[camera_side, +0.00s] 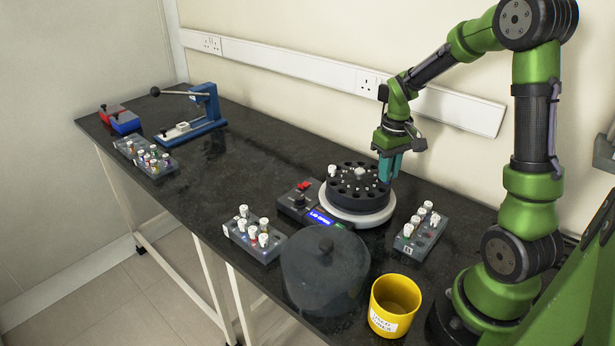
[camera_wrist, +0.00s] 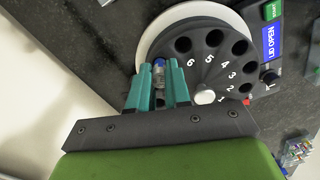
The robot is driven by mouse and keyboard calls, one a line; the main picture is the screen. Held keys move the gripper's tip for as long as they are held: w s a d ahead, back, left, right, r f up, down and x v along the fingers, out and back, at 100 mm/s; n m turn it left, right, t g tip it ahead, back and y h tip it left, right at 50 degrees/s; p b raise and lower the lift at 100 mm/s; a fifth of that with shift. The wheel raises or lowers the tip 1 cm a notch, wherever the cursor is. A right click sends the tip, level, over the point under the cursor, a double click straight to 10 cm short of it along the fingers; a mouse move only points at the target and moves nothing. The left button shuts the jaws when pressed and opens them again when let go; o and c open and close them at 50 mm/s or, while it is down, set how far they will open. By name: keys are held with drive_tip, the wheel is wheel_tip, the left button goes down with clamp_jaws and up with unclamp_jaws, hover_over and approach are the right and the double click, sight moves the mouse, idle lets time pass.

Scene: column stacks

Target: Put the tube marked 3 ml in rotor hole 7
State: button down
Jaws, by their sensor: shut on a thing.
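The dark round rotor (camera_side: 357,190) sits in the open centrifuge (camera_side: 348,216). In the wrist view the rotor (camera_wrist: 205,72) shows numbers 1 to 6 with dark holes beside several of them; hole 7 is not visible. My gripper (camera_side: 389,172) is at the rotor's right rear edge, pointing down. In the wrist view my gripper (camera_wrist: 159,66) is shut on a tube (camera_wrist: 159,74) with a blue part and a pale clear part, over the rotor's rim. Its marking cannot be read. I cannot tell whether the tube is inside a hole.
A white-capped tube (camera_side: 332,170) stands at the rotor's left edge. Tube racks stand right (camera_side: 420,234), front (camera_side: 255,236) and far left (camera_side: 147,157). The dark lid (camera_side: 325,270) and yellow bin (camera_side: 395,306) are in front. A blue press (camera_side: 205,108) stands behind left. The bench between is clear.

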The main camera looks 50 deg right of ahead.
drive_tip(key=shift+f, duration=0.3)
drive_tip(key=c, duration=0.7)
unclamp_jaws()
drive_tip(key=shift+r, duration=3.05)
drive_tip(key=shift+f, duration=0.1)
drive_tip(key=s+a+r+t, duration=0.2)
drive_tip(key=a+r, duration=0.1)
drive_tip(key=a, duration=0.4)
drive_tip(key=s+a+r+t+y, duration=0.1)
drive_tip(key=s+a+r+t, duration=0.1)
drive_tip(key=a, duration=0.5)
drive_tip(key=s+a+r+t+y, duration=0.1)
drive_tip(key=s+a+r+t, duration=0.2)
drive_tip(key=a, duration=0.4)
drive_tip(key=shift+s+r, duration=0.25)
drive_tip(key=shift+r, duration=0.6)
